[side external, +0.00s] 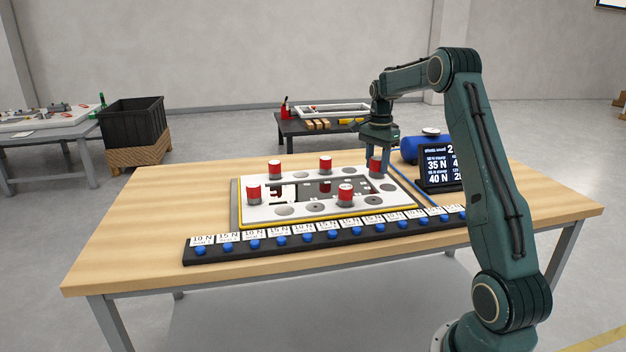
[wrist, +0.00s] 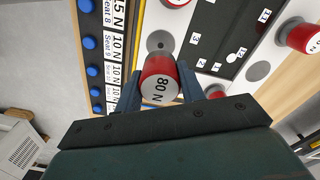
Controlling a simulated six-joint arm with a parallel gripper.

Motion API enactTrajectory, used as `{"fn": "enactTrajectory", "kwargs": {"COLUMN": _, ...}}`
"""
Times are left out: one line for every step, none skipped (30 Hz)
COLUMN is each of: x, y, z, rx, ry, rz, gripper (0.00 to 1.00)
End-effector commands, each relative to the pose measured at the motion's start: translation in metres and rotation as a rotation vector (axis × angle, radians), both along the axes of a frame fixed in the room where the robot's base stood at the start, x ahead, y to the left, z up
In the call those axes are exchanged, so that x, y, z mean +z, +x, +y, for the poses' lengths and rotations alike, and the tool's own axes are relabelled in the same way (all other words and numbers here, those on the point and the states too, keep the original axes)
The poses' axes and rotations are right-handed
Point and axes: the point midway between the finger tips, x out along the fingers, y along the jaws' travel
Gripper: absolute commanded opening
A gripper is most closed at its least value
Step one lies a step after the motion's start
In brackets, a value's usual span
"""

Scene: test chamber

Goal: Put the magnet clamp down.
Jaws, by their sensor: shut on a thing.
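My gripper (side external: 376,157) is shut on a magnet clamp (side external: 375,167) at the right end of the white plate (side external: 262,213). In the wrist view the fingers (wrist: 160,78) grip this red clamp (wrist: 160,84), whose white top reads "80 N". A grey round seat (wrist: 160,41) with a small hole shows just beyond the clamp. I cannot tell whether the clamp touches the plate. Other red-and-white clamps stand upright on the plate: front left (side external: 254,194), back left (side external: 274,169), back middle (side external: 325,165) and front middle (side external: 345,194).
A black strip (side external: 217,254) with blue buttons and force labels runs along the plate's front. A dark display (side external: 438,169) and a blue tank (side external: 412,150) stand to the right. The table's left part (side external: 140,225) is clear. Empty grey seats (side external: 316,206) show on the plate.

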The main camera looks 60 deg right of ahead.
Motion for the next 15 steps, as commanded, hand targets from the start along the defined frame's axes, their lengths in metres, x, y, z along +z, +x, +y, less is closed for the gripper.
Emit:
{"fn": "enactTrajectory", "kwargs": {"x": -0.003, "y": 0.0, "z": 0.0, "rx": 0.0, "ry": 0.002, "rz": 0.002, "gripper": 0.06}}
{"fn": "enactTrajectory", "kwargs": {"x": -0.006, "y": 0.0, "z": 0.0, "rx": 0.0, "ry": 0.002, "rz": 0.002, "gripper": 0.06}}
{"fn": "enactTrajectory", "kwargs": {"x": -0.011, "y": 0.0, "z": 0.0, "rx": 0.0, "ry": 0.002, "rz": 0.002, "gripper": 0.06}}
{"fn": "enactTrajectory", "kwargs": {"x": -0.014, "y": 0.0, "z": 0.0, "rx": 0.0, "ry": 0.003, "rz": 0.002, "gripper": 0.06}}
{"fn": "enactTrajectory", "kwargs": {"x": -0.018, "y": 0.0, "z": 0.0, "rx": 0.0, "ry": 0.003, "rz": 0.002, "gripper": 0.06}}
{"fn": "enactTrajectory", "kwargs": {"x": -0.022, "y": 0.0, "z": 0.0, "rx": 0.0, "ry": 0.002, "rz": 0.002, "gripper": 0.06}}
{"fn": "enactTrajectory", "kwargs": {"x": -0.026, "y": 0.0, "z": 0.001, "rx": 0.0, "ry": 0.003, "rz": 0.001, "gripper": 0.06}}
{"fn": "enactTrajectory", "kwargs": {"x": -0.029, "y": 0.0, "z": 0.001, "rx": 0.0, "ry": 0.003, "rz": 0.002, "gripper": 0.06}}
{"fn": "enactTrajectory", "kwargs": {"x": -0.032, "y": 0.0, "z": 0.0, "rx": 0.0, "ry": 0.001, "rz": 0.001, "gripper": 0.06}}
{"fn": "enactTrajectory", "kwargs": {"x": -0.034, "y": 0.0, "z": 0.0, "rx": 0.0, "ry": 0.001, "rz": 0.001, "gripper": 0.06}}
{"fn": "enactTrajectory", "kwargs": {"x": -0.036, "y": 0.0, "z": 0.0, "rx": 0.0, "ry": 0.001, "rz": 0.001, "gripper": 0.06}}
{"fn": "enactTrajectory", "kwargs": {"x": -0.037, "y": 0.0, "z": 0.0, "rx": -0.001, "ry": 0.001, "rz": 0.001, "gripper": 0.06}}
{"fn": "enactTrajectory", "kwargs": {"x": -0.038, "y": 0.0, "z": 0.0, "rx": 0.0, "ry": 0.0, "rz": 0.0, "gripper": 0.06}}
{"fn": "enactTrajectory", "kwargs": {"x": -0.038, "y": 0.0, "z": 0.0, "rx": -0.001, "ry": 0.0, "rz": 0.0, "gripper": 0.06}}
{"fn": "enactTrajectory", "kwargs": {"x": -0.038, "y": 0.001, "z": 0.0, "rx": -0.001, "ry": 0.0, "rz": 0.0, "gripper": 0.06}}
